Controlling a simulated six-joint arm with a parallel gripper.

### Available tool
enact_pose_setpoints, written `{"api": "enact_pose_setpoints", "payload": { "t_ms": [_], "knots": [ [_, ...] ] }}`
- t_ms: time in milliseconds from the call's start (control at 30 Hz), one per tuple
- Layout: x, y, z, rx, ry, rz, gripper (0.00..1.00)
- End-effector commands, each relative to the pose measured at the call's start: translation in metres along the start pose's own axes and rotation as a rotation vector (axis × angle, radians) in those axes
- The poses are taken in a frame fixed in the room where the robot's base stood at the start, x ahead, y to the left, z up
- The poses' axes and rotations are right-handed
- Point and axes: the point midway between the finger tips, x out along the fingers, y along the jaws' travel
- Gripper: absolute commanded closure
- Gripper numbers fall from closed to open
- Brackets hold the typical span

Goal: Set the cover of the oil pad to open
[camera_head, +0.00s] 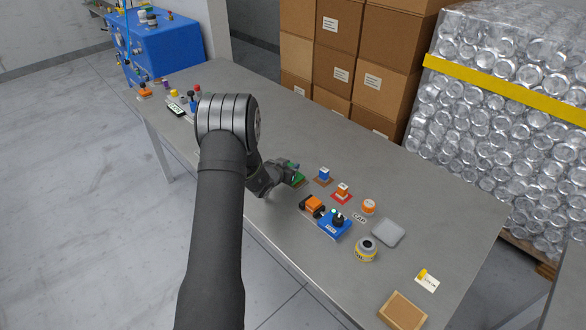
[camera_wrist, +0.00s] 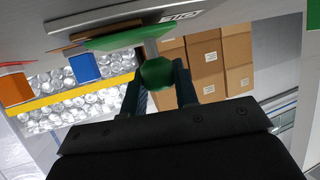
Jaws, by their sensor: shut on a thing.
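My gripper (camera_head: 289,171) is at the green piece (camera_head: 299,181) in the middle of the table. In the wrist view, the fingers are shut on a round green knob (camera_wrist: 159,74) on a short pale stem. The stem joins a flat green plate (camera_wrist: 115,38), which lies against a brown base with a label beside it. The view is turned over, so the table shows at the top. I cannot tell for sure which item is the oil pad; no lettering naming it is readable. In the head view, my gripper partly hides the green piece.
To the right of my gripper stand a blue block (camera_head: 324,175), an orange piece on red (camera_head: 342,190), a blue box with a black knob (camera_head: 335,224), a round yellow-banded pot (camera_head: 366,249) and a grey square pad (camera_head: 388,233). Cartons (camera_head: 343,56) stand behind the table.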

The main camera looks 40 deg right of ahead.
Motion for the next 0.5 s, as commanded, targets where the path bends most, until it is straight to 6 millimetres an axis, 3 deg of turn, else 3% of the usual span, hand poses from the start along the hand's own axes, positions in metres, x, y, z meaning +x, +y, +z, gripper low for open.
{"api": "enact_pose_setpoints", "payload": {
  "t_ms": [100,233,500],
  "knots": [
    [0.007,-0.027,-0.004,0.001,0.004,-0.004,1.0],
    [0.013,-0.046,-0.006,0.0,0.003,-0.003,1.0],
    [0.015,-0.053,-0.007,0.0,0.002,-0.004,1.0]
  ]
}}
